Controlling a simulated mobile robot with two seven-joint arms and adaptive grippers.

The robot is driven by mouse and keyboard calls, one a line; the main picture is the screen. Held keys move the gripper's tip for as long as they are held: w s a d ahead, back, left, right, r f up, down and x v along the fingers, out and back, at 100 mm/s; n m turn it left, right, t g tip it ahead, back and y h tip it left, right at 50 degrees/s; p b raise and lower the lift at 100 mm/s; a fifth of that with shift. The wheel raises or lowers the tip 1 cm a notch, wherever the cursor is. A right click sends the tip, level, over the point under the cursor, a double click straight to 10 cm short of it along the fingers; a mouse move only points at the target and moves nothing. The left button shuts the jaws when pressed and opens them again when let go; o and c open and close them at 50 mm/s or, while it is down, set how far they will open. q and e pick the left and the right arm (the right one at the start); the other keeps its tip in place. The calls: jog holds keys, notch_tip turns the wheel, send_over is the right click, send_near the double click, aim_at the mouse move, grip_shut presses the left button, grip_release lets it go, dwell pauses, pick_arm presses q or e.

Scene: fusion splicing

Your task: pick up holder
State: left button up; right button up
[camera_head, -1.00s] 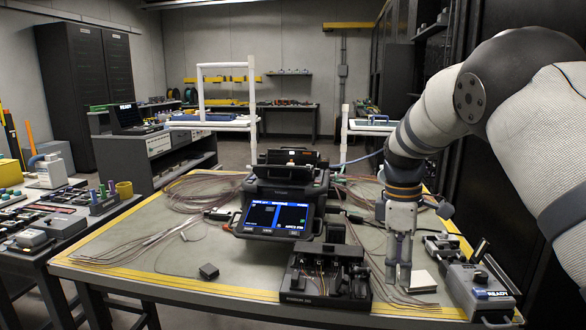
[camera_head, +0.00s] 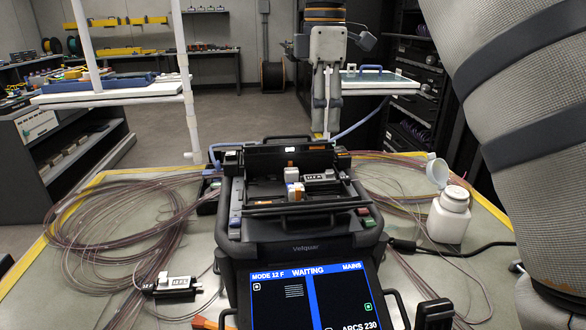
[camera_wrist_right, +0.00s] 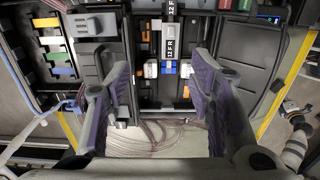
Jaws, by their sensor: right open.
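A small dark fibre holder with a pale label (camera_head: 320,178) sits in the open top of the splicer (camera_head: 305,232), right of its centre. In the right wrist view, the holder (camera_wrist_right: 170,40) reads "12 FR" and lies beyond small white and blue blocks. My right gripper (camera_head: 327,118) hangs fingers-down behind the splicer in the head view. In the wrist view, its purple-padded fingers (camera_wrist_right: 152,95) are wide apart with nothing held between them; the holder appears between and beyond them. Another labelled holder (camera_head: 172,285) lies on the table left of the splicer. My left gripper is not in view.
Looped fibres (camera_head: 110,225) cover the table left of the splicer, with more to its right. A white bottle (camera_head: 449,214) with its cap open stands at right. The raised splicer cover and handle bars stand close around the holder.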

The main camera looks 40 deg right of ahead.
aim_at(323, 175)
jog(key=f, duration=0.1)
jog(key=s+f, duration=0.1)
jog(key=f, duration=0.1)
jog(key=shift+s+f, duration=0.25)
jog(key=shift+s, duration=0.05)
notch_tip(323, 175, down, 7)
jog(key=shift+w+d+f, duration=0.1)
jog(key=shift+f, duration=0.25)
jog(key=shift+r, duration=0.1)
grip_shut()
